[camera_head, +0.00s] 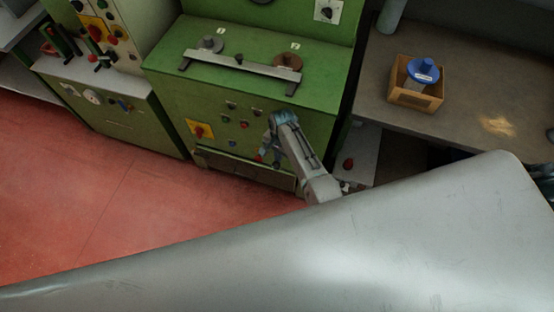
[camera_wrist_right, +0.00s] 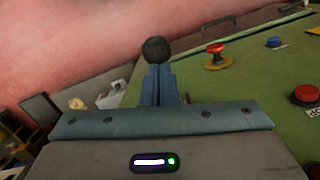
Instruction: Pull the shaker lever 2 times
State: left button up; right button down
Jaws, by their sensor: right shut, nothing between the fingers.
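The green machine (camera_head: 320,100) stands in the upper middle of the head view, with buttons on its front. My right gripper (camera_head: 263,157) is in front of this panel, pointing down and left. In the right wrist view its blue-grey fingers (camera_wrist_right: 159,86) are shut with nothing between them. A round black knob (camera_wrist_right: 156,48), perhaps the lever's end, shows right at the fingertips; I cannot tell whether they touch. The lever's shaft is not clearly visible. A small red spot (camera_head: 258,158) shows by the fingertips in the head view. My left gripper is not in view.
A yellow-backed red button (camera_head: 200,130) is left of my gripper; it shows in the wrist view too (camera_wrist_right: 215,56). Another red button (camera_wrist_right: 306,95) is near the wrist. An open box (camera_head: 416,97) with a blue-topped item stands on the bench (camera_head: 465,80). Red floor (camera_head: 110,185) is clear.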

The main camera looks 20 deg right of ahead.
notch_tip(320, 180, down, 2)
jog(key=shift+f+b, duration=0.1)
jog(key=shift+b, duration=0.25)
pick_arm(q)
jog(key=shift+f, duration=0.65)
pick_arm(e)
jog(key=shift+w+d+r, duration=0.15)
jog(key=shift+d+r, duration=0.05)
pick_arm(q)
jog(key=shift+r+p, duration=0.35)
jog(key=shift+p, duration=0.05)
pick_arm(e)
jog(key=shift+w+d+r, duration=0.2)
jog(key=shift+w+d, duration=0.25)
jog(key=shift+d, duration=0.05)
jog(key=shift+w+d+r, duration=0.15)
jog(key=shift+w+d, duration=0.25)
jog(key=shift+d, duration=0.1)
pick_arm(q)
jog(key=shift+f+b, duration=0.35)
pick_arm(e)
notch_tip(320, 180, up, 11)
jog(key=shift+w+d, duration=0.35)
jog(key=shift+d, duration=0.05)
jog(key=shift+f, duration=0.1)
